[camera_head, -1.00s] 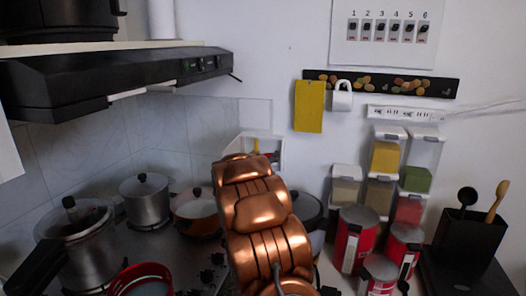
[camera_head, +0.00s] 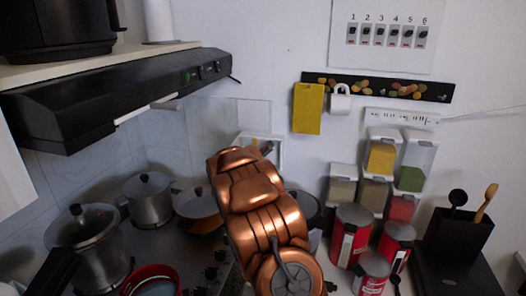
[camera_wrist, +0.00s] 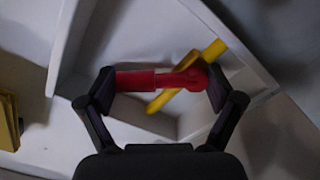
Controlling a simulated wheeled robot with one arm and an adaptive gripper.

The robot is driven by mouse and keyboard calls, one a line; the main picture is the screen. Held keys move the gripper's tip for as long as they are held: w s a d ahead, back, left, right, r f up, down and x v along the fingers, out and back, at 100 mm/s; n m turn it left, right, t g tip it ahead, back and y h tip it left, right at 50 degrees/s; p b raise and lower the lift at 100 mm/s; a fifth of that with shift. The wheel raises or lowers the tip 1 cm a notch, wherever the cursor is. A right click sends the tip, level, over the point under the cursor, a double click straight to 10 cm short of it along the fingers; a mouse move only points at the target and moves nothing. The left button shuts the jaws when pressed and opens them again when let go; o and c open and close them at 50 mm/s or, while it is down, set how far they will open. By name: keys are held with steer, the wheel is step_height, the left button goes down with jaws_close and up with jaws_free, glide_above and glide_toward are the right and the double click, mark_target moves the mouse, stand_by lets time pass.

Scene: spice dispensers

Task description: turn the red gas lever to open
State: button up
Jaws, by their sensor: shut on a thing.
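The red gas lever (camera_wrist: 140,81) lies across the middle of the wrist view, running left to right in front of a slanted yellow pipe (camera_wrist: 214,50). My gripper (camera_wrist: 161,88) has one finger at each end of the lever and is shut on it. The lever and pipe sit inside a white wall box (camera_wrist: 64,50), whose rim shows around them.
A stove with pots (camera_head: 148,200) and an orange pan (camera_head: 199,207) lies left of my arm. Red canisters (camera_head: 350,232) and spice dispensers (camera_head: 378,165) stand to the right. A black range hood (camera_head: 100,103) juts out at upper left.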

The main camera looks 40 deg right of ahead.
steer(key=shift+s+d+r, duration=0.1)
steer(key=shift+r, duration=0.05)
steer(key=o, duration=1.4)
steer(key=shift+c, duration=0.2)
steer(key=shift+s+a, duration=0.2)
steer(key=shift+a, duration=0.4)
steer(key=v, duration=1)
steer(key=shift+s+a, duration=0.3)
